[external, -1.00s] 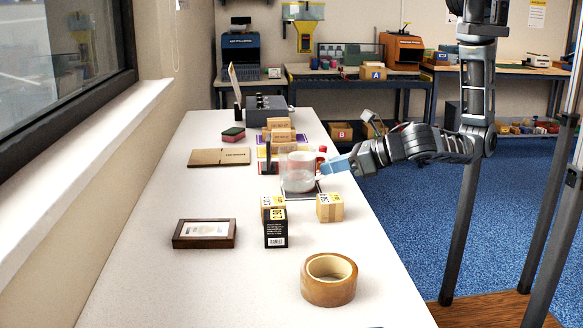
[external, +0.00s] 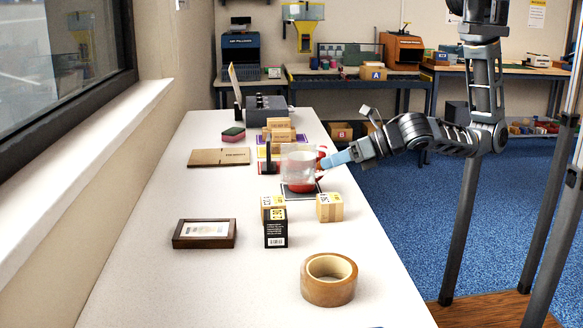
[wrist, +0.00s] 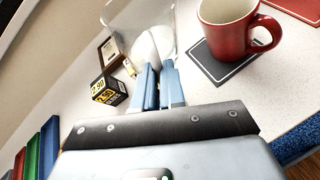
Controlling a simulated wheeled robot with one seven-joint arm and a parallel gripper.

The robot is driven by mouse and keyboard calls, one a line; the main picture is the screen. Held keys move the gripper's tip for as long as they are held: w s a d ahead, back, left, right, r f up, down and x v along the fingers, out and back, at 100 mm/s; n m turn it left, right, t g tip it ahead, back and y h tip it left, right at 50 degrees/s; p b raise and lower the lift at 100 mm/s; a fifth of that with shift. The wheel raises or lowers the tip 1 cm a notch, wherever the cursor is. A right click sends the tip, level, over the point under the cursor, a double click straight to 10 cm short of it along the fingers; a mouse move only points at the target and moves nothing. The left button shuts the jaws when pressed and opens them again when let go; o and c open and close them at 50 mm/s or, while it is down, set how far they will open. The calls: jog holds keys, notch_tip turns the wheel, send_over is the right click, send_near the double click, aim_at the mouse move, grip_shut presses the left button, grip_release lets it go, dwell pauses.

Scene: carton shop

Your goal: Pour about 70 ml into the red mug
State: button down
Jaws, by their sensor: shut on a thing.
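My gripper (external: 331,162) is shut on a clear, see-through container (external: 298,158), held up off the table in front of the red mug in the external view. In the wrist view my gripper (wrist: 158,72) has its blue fingers close together at the container's side (wrist: 122,18). How much liquid the container holds is hard to tell. The red mug (wrist: 228,36) stands upright on a dark mat (wrist: 218,68), to the right of the container in the wrist view. In the external view the mug (external: 300,188) is partly hidden behind the container.
Small cartons (external: 329,208), a black box (external: 275,229), a tape roll (external: 329,292) and a picture frame (external: 204,234) sit nearer the camera. The left front table is clear.

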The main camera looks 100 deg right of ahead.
jog(key=shift+s+d+r+m+t+y, duration=0.2)
jog(key=shift+d+r+m+y, duration=0.2)
jog(key=shift+d+m+y, duration=0.3)
jog(key=shift+s+d+r+m+t+y, duration=0.1)
jog(key=shift+d+r+m+t+y, duration=0.1)
jog(key=shift+d+r+m+y, duration=0.5)
jog(key=shift+s+d+r+m+t+y, duration=0.15)
jog(key=shift+d+m+y, duration=0.3)
jog(key=shift+m, duration=0.45)
jog(key=shift+y, duration=0.25)
jog(key=shift+r+m+t+b, duration=0.2)
jog(key=shift+m+t+b, duration=0.1)
jog(key=shift+t+b, duration=0.1)
jog(key=shift+f, duration=0.1)
jog(key=shift+w+r+t+y, duration=0.1)
jog(key=shift+r+t+y, duration=0.1)
jog(key=shift+t+y, duration=0.3)
